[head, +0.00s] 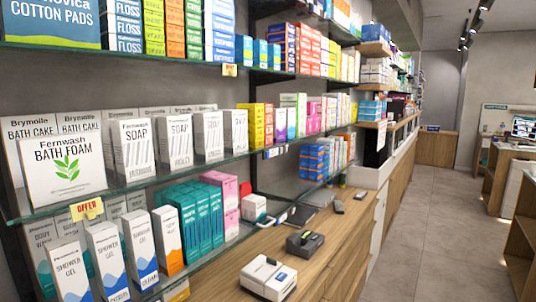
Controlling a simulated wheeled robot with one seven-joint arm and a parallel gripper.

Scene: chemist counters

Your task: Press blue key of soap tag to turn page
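Several white boxes marked SOAP stand in a row on the middle glass shelf (200,163) at the left. The nearest soap box (134,150) stands right of a larger bath foam box, and another soap box (174,143) is beside it. I cannot make out a tag with a blue key under the soap boxes. A small blue and white label (274,152) sits on the shelf edge further right, too small to read. A yellow OFFER tag (87,210) hangs on the edge below the bath foam box. My gripper is not in view.
A wooden counter (322,250) runs below the shelves. On it are a white device (268,278) with a small blue patch and a dark grey device (305,243). The tiled floor (440,230) at right is clear.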

